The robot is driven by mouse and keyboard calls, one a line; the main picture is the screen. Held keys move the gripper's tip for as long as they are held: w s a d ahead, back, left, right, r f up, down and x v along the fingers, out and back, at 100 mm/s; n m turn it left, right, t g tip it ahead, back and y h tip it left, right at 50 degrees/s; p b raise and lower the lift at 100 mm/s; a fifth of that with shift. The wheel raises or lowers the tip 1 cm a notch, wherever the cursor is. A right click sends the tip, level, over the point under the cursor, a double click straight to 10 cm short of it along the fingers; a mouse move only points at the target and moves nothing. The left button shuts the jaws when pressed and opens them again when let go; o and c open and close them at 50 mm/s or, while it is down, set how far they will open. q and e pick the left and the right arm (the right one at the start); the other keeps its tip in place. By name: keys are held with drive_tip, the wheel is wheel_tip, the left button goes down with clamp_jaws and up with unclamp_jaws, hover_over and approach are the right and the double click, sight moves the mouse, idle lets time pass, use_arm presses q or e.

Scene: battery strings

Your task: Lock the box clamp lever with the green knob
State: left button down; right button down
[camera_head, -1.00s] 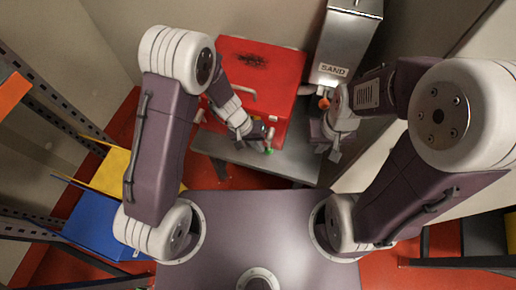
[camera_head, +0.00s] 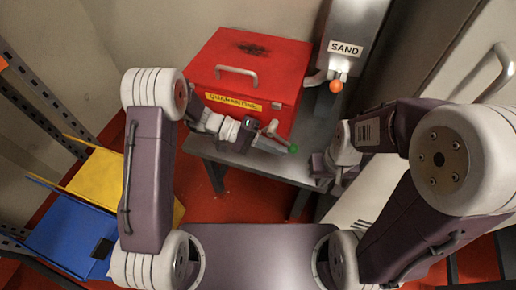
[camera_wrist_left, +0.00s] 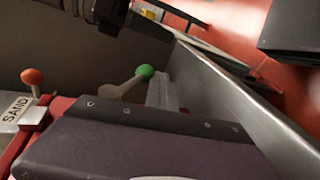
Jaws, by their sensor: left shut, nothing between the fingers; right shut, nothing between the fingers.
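The red box (camera_head: 250,70), with a grey handle and a yellow "QUARANTINE" label, stands on a grey bench. The green knob (camera_head: 293,149) shows at the box's front right corner. In the left wrist view the green knob (camera_wrist_left: 145,71) tops a pale lever (camera_wrist_left: 122,88) that slants up beside a grey metal edge. My left gripper (camera_head: 276,139) is shut and empty, just left of the knob in the head view; whether it touches the knob or lever I cannot tell. My right gripper (camera_head: 322,178) is shut and empty, right of and nearer than the knob.
A grey sand bin (camera_head: 350,45) with an orange knob (camera_head: 336,86) stands right of the box. The bench (camera_head: 225,157) has bare room in front of the box. Yellow (camera_head: 105,175) and blue (camera_head: 65,235) bins stand at the left. A pale cabinet door is at the right.

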sight(289, 148)
use_arm(q)
drive_tip(key=shift+s+d+h, duration=0.1)
drive_tip(key=shift+d+h, duration=0.15)
drive_tip(key=shift+h, duration=0.25)
drive_tip(key=shift+d+r, duration=0.25)
drive_tip(key=shift+s+d+r, duration=0.2)
drive_tip(key=shift+d+r, duration=0.2)
drive_tip(key=shift+r, duration=0.05)
drive_tip(key=shift+s+d+r+p, duration=0.2)
drive_tip(key=shift+d+r+p, duration=0.2)
drive_tip(key=shift+d+r, duration=0.2)
drive_tip(key=shift+r, duration=0.15)
drive_tip(key=p+v, duration=0.2)
drive_tip(key=v, duration=0.7)
drive_tip(key=shift+p, duration=0.4)
drive_tip(key=shift+w, duration=0.1)
